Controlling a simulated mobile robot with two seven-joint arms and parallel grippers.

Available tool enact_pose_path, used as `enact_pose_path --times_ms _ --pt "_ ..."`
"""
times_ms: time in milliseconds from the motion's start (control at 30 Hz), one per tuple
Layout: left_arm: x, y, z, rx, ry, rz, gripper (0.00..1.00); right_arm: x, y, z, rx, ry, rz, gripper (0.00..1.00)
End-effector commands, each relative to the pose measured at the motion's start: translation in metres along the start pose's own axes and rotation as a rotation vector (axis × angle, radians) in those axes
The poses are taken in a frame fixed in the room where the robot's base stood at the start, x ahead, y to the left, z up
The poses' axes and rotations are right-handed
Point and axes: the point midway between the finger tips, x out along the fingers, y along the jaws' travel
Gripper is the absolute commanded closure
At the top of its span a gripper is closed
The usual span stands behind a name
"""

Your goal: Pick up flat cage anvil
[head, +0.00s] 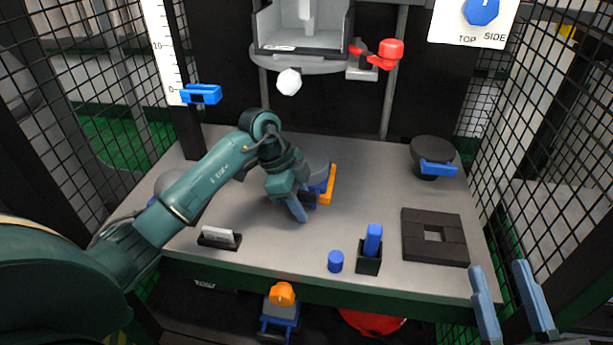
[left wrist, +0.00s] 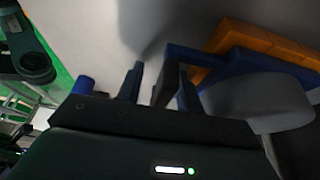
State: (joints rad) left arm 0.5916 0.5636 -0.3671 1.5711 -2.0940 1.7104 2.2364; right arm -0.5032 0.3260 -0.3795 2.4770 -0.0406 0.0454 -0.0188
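A grey round piece with a blue handle, which I take to be the flat cage anvil (head: 318,172), sits on the bench's middle beside an orange bracket (head: 329,184). In the left wrist view the grey body (left wrist: 258,98) and its blue handle (left wrist: 235,64) are close, with the orange bracket (left wrist: 262,40) behind. My left gripper (head: 303,206) is at the handle, partly hiding it. Its fingers (left wrist: 160,88) stand apart with a dark bar between them; a gap shows on the left side. My right gripper (head: 508,290) is open and empty at the front right edge.
A dark disc with a blue handle (head: 433,152) and a black square block with a hole (head: 419,247) stand at right. A blue cylinder (head: 335,262) and a black holder (head: 368,262) are near the front edge. Mesh walls (head: 560,150) flank the bench.

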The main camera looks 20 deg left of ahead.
Motion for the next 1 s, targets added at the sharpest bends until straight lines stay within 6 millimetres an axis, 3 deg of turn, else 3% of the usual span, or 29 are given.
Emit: enact_pose_path --times_ms 167,600,1000 --pt "-0.0007 -0.0001 -0.0003 0.0 0.0 0.0 0.64 0.0001 0.0002 -0.0006 -0.001 0.0 0.0 0.64" --pt "-0.001 -0.0001 -0.0003 0.0 0.001 -0.001 1.0 0.0001 0.0004 -0.0005 -0.002 0.0 0.001 0.64" --pt "-0.0011 -0.0001 -0.0003 0.0 0.001 -0.001 1.0 0.0 0.0004 -0.0003 -0.002 -0.001 0.001 0.64"
